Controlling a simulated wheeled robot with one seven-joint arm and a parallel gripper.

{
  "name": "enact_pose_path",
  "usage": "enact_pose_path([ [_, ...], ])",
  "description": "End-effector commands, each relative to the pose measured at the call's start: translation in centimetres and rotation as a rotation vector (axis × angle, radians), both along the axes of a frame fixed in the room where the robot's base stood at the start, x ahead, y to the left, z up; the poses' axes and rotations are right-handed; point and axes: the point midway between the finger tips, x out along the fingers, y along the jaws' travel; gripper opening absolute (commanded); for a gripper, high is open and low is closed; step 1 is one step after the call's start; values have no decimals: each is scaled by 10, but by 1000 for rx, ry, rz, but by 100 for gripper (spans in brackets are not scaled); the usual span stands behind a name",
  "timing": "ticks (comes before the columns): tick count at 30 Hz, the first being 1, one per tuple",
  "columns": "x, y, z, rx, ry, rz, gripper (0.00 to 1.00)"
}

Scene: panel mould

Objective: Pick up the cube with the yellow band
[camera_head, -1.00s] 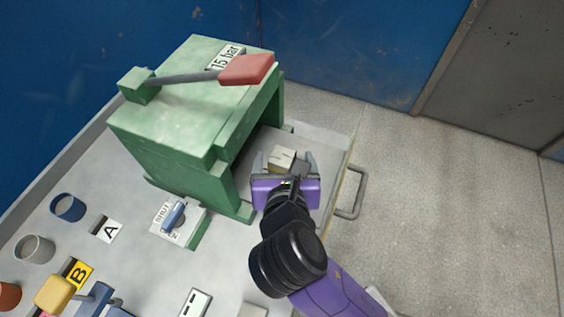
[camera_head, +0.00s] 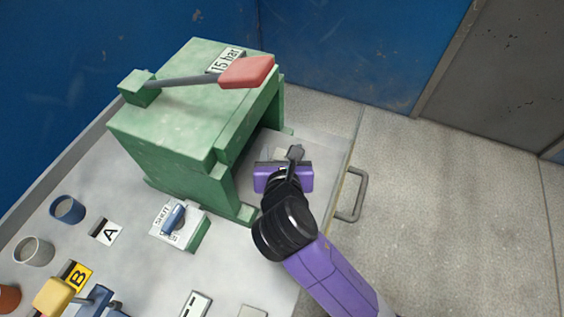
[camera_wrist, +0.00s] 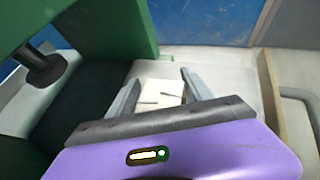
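A pale, cream-coloured cube (camera_wrist: 160,92) sits on the grey bench surface beside the green press, with small dark marks on its top. I see no yellow band on the faces in view. My gripper (camera_wrist: 159,79) is open, with one grey finger to the left and one to the right of the cube. Whether either finger touches it I cannot tell. In the head view the cube is mostly hidden behind my purple gripper body (camera_head: 284,178).
The green press (camera_head: 185,125) with its red-handled lever (camera_head: 247,71) stands close on the left. A metal handle (camera_head: 353,195) sticks out at the bench's right edge. A valve block (camera_head: 178,225) and several cups stand at lower left.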

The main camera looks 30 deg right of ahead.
Motion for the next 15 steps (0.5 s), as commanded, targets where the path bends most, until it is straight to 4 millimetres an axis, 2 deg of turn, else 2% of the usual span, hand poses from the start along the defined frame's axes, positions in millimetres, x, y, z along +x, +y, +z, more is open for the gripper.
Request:
enact_pose_path([
  [1,0,0,0,0,0,0,41],
  [7,0,0,0,0,0,0,1],
  [15,0,0,0,0,0,0,0],
])
